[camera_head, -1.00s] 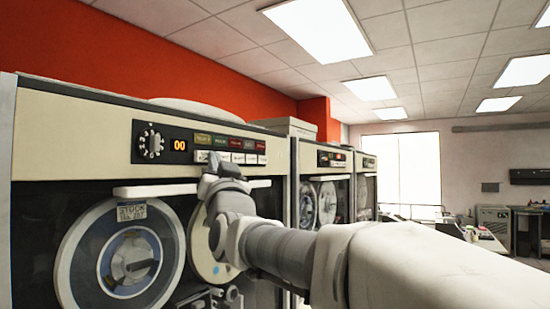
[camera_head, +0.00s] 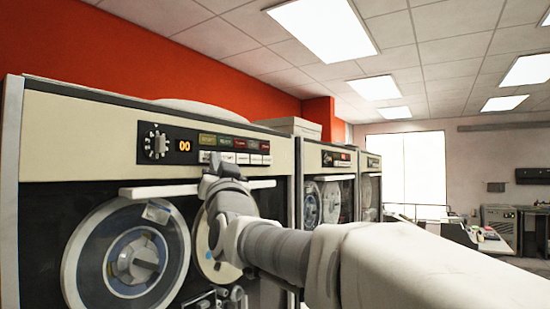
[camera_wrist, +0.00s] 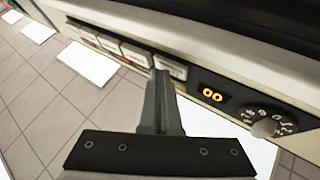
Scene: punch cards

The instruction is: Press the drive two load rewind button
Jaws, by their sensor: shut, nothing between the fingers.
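The nearest tape drive (camera_head: 75,130) fills the left of the head view. Its panel has a dial, an orange "00" display (camera_head: 184,146) and a row of white buttons under coloured lamps. The leftmost button (camera_head: 204,156) is right above my gripper's tip; the button labels are too small to read. My gripper (camera_head: 213,165) is shut and empty. In the wrist view its fingertips (camera_wrist: 161,76) reach the lower edge of the button nearest the display (camera_wrist: 171,67). They look touching or nearly so; I cannot tell whether the button is pressed in. Which drive is number two is not clear.
Below the panel are a large reel (camera_head: 130,262) and a second reel partly behind my gripper. A pale bar (camera_head: 160,191) juts out under the panel. More drives (camera_head: 327,160) stand farther right.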

